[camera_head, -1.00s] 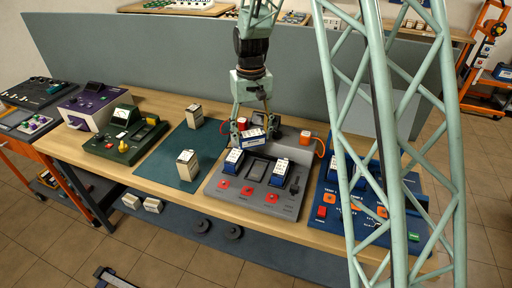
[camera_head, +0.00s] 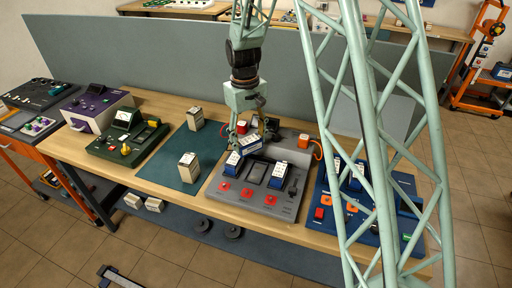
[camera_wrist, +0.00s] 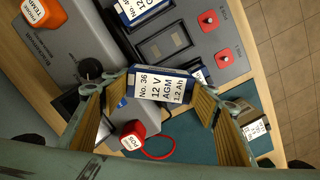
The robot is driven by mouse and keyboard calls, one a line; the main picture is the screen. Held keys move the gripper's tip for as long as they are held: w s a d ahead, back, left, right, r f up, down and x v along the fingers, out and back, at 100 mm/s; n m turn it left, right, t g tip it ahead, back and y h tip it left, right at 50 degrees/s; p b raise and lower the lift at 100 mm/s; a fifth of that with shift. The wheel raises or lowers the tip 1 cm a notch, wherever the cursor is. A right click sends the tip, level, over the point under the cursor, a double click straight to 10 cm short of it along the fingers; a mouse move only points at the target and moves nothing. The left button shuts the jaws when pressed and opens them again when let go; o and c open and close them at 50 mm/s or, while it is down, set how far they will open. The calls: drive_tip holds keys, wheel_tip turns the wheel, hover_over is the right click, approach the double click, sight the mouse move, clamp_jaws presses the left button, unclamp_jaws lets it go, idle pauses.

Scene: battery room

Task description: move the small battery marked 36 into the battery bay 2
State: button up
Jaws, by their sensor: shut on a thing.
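The small blue battery marked No. 36 (camera_wrist: 160,87) has a white label reading 12 V AGM 1.2 Ah. My gripper (camera_wrist: 158,100) is shut on it, one finger at each side. In the head view the held battery (camera_head: 250,147) is above the back part of the grey station (camera_head: 228,187). In the wrist view an empty dark bay (camera_wrist: 165,43) lies just beyond it; the same middle bay (camera_head: 257,171) shows in the head view. Blue batteries stand in the left bay (camera_head: 233,162) and right bay (camera_head: 280,174).
A red POS cap (camera_wrist: 132,135) with a red cable, a black knob (camera_wrist: 91,69) and an orange probe (camera_wrist: 42,12) are close by. Cream batteries (camera_head: 189,167) stand on the green mat (camera_head: 166,165). A blue panel (camera_head: 325,225) lies right of the station.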

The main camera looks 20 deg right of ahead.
drive_tip(key=shift+s+n+p, duration=0.25)
drive_tip(key=shift+n+p, duration=0.25)
drive_tip(key=shift+p, duration=0.4)
drive_tip(key=shift+s+f+n+p, duration=0.1)
drive_tip(key=shift+s+n+p, duration=0.25)
drive_tip(key=shift+p, duration=0.55)
drive_tip(key=n+p, duration=0.1)
drive_tip(key=p, duration=0.1)
drive_tip(key=s+n+p, duration=0.1)
drive_tip(key=p, duration=0.1)
drive_tip(key=shift+d+f, duration=0.1)
drive_tip(key=shift+d, duration=0.1)
drive_tip(key=s+n+p, duration=0.1)
drive_tip(key=n+p, duration=0.1)
drive_tip(key=p, duration=0.2)
drive_tip(key=s+n+p, duration=0.1)
drive_tip(key=s+p, duration=0.1)
drive_tip(key=p, duration=0.2)
drive_tip(key=shift+s+d+n, duration=0.15)
drive_tip(key=shift+d+n, duration=0.2)
drive_tip(key=shift+d, duration=0.05)
drive_tip(key=shift+f, duration=0.2)
drive_tip(key=shift+f+b, duration=0.8)
drive_tip(key=shift+f, duration=1.9)
